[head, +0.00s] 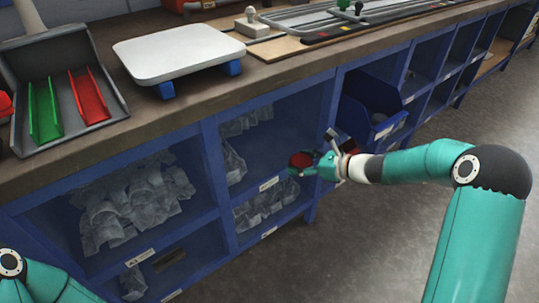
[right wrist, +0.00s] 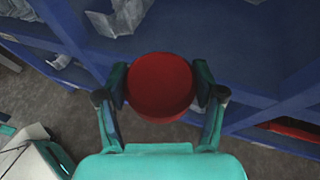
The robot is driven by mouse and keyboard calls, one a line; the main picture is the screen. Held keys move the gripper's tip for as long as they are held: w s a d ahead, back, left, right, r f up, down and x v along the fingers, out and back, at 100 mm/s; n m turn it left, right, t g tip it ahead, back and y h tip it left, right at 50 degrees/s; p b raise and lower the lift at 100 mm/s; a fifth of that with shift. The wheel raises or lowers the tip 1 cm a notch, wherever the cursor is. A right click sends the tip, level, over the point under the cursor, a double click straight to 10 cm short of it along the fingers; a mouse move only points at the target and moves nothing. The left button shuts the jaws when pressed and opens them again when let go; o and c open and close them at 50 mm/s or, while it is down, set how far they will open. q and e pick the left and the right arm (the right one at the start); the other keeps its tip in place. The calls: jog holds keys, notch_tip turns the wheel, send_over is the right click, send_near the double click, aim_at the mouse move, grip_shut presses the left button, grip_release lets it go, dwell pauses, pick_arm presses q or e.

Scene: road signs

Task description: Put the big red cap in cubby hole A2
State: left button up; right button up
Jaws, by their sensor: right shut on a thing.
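The big red cap (head: 300,159) is round and held between the fingers of my right gripper (head: 312,167), which is shut on it. In the right wrist view the cap (right wrist: 160,86) shows its flat round face between the two fingers. The gripper is at the front opening of the upper middle cubby hole (head: 265,150), close to its right side. That cubby's front label (head: 269,183) is too small to read surely. Clear crumpled bags lie at the left of this cubby. My left gripper is out of view; only part of its arm shows at the lower left.
The cubby to the left, labelled A1 (head: 139,257), holds several clear bags (head: 130,200). A blue bin (head: 372,105) sits in the cubby to the right. A white platform (head: 180,51) and a grey tray (head: 35,75) stand on the worktop. The upper middle cubby's right part is bare.

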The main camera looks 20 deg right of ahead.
jog(key=w+a, duration=0.1)
jog(key=w, duration=0.3)
jog(key=w+a, duration=0.2)
jog(key=w, duration=0.3)
jog(key=w+a, duration=0.2)
jog(key=w, duration=0.2)
jog(key=shift+w, duration=0.35)
jog(key=shift+w+a+f+b, duration=0.15)
jog(key=shift+f+b, duration=0.15)
jog(key=shift+f, duration=0.2)
jog(key=shift+w+f+b, duration=0.1)
jog(key=shift+f+b, duration=0.2)
jog(key=shift+f, duration=0.15)
notch_tip(320, 180, down, 5)
jog(key=b, duration=0.2)
jog(key=shift+w+f+b, duration=0.15)
jog(key=shift+f+b, duration=0.05)
jog(key=shift+b, duration=0.1)
jog(key=shift+r, duration=0.1)
jog(key=o, duration=0.9)
